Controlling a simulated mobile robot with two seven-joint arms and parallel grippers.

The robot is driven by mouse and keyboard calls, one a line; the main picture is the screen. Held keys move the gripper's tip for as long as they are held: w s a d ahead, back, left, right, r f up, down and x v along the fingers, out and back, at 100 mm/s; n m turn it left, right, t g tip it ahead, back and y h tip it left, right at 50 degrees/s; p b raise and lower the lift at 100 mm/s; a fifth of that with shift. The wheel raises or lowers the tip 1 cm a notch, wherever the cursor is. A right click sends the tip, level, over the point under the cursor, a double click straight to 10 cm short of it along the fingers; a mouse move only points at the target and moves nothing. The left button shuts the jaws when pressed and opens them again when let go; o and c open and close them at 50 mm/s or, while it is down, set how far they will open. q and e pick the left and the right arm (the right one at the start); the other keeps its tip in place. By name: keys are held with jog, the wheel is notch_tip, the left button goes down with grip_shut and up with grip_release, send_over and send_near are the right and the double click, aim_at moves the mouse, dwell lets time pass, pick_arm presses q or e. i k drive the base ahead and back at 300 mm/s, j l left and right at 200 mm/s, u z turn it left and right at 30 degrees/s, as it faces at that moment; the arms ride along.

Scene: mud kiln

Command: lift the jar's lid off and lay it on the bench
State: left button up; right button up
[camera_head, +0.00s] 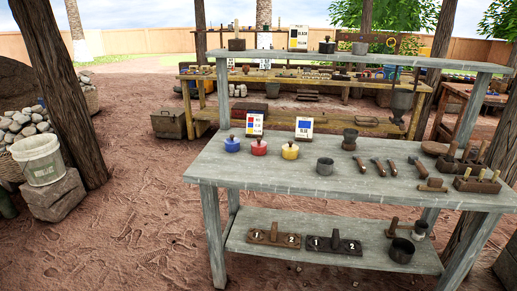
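A grey wooden bench (270,178) stands across the middle and right. Near its left end are a blue jar (232,146), a red jar (259,149) and a yellow jar (290,152) in a row. Each is small and round, with a knob on top; each looks closed. A dark pot with a knob (327,47) stands on the raised back shelf (400,60). I cannot tell which of these is the task's jar. Neither of my grippers is in view.
A grey metal cup (325,166), a dark vessel (350,138), several hand tools (378,167) and wooden holders (477,183) occupy the bench's middle and right. Two sign cards (304,127) stand behind the jars. The front left of the benchtop is bare. A white bucket (40,160) stands far left.

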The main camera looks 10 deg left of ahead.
aim_at(232, 141)
jog(key=i+l+z, duration=0.25)
jog(key=i, duration=0.2)
jog(key=i+z, duration=0.25)
jog(key=i, duration=0.2)
